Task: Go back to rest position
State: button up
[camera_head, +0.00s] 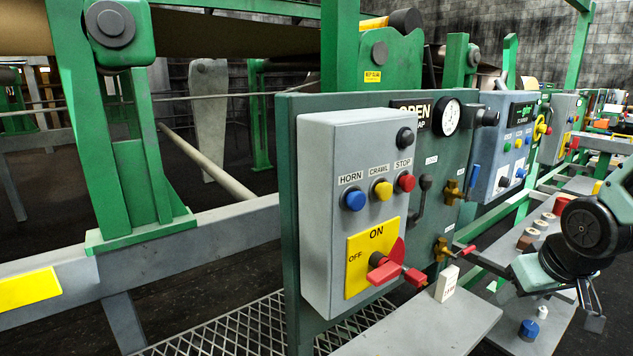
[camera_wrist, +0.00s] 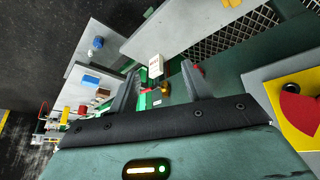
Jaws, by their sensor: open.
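My gripper shows in the wrist view (camera_wrist: 160,85), with its two dark fingers apart and nothing between them that it grips. The box carries HORN, CRAWL and STOP buttons and a yellow ON/OFF plate (camera_head: 360,262) with a red rotary handle (camera_head: 388,268). A small white block (camera_head: 447,284) stands on the grey shelf (camera_head: 425,325); it also shows beyond the fingers in the wrist view (camera_wrist: 156,66).
Green machine frames (camera_head: 125,150) and a long grey rail (camera_head: 235,225) fill the left. A green panel with a gauge (camera_head: 446,117) and brass valves stands behind the box. A blue-capped item (camera_head: 528,330) sits on a lower shelf near my arm. Mesh flooring (camera_head: 235,330) lies below.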

jog(key=s+a+r+n+g+y, duration=0.1)
jog(key=s+a+n+g, duration=0.4)
jog(key=s+a, duration=1.5)
jog(key=shift+s+a+r+n, duration=0.25)
jog(key=shift+s+a+n, duration=0.25)
jog(key=shift+n, duration=0.4)
jog(key=shift+w, duration=0.15)
